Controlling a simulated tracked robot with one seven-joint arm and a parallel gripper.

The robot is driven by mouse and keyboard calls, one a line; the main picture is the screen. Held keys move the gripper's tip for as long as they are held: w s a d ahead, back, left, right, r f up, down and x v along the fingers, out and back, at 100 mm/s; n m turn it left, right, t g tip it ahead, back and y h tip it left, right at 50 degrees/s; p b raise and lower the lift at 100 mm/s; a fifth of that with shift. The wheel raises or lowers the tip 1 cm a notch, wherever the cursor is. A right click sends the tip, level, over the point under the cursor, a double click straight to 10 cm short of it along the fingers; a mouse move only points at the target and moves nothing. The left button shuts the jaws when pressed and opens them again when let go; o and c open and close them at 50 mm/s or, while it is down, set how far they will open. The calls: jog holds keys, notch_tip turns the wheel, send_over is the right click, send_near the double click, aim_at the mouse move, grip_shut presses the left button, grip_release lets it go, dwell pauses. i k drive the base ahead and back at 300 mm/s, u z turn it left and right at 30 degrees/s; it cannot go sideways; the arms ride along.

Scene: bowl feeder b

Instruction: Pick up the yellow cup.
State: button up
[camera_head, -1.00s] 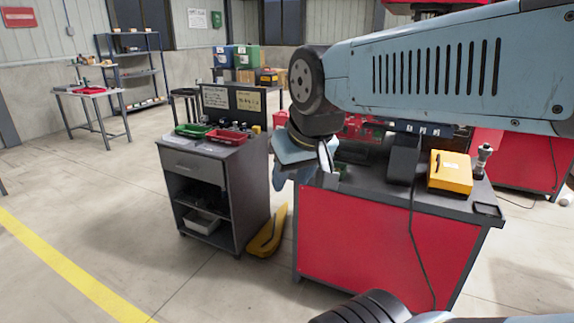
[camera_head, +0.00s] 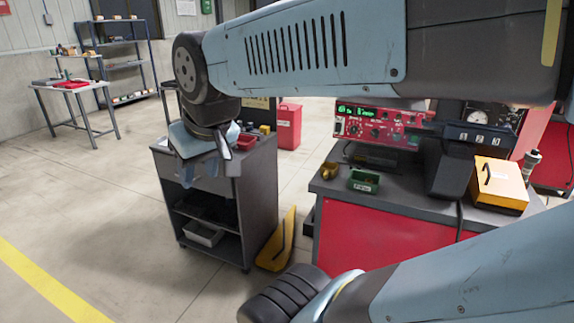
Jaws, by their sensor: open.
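A small yellow cup (camera_head: 329,170) stands at the left end of the dark top of the red workbench (camera_head: 375,232), just left of a green bin. It is small in the picture, and I cannot make out its opening. My gripper (camera_head: 212,172) hangs from my arm in front of the grey cabinet (camera_head: 258,185), to the left of the cup and apart from it. It is open, and I see nothing held in it.
The green bin (camera_head: 364,181) is close to the cup's right. A yellow case (camera_head: 499,186) and a red instrument panel (camera_head: 375,128) are further right and behind. A yellow wedge (camera_head: 277,248) lies on the floor. A red bin (camera_head: 289,126) stands behind.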

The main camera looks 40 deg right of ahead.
aim_at(328, 170)
jog(key=z, duration=0.4)
jog(key=i, duration=1.25)
jog(key=z, duration=0.8)
jog(key=k, duration=0.85)
jog(key=z, duration=0.15)
jog(key=i, duration=0.9)
jog(key=u, duration=0.1)
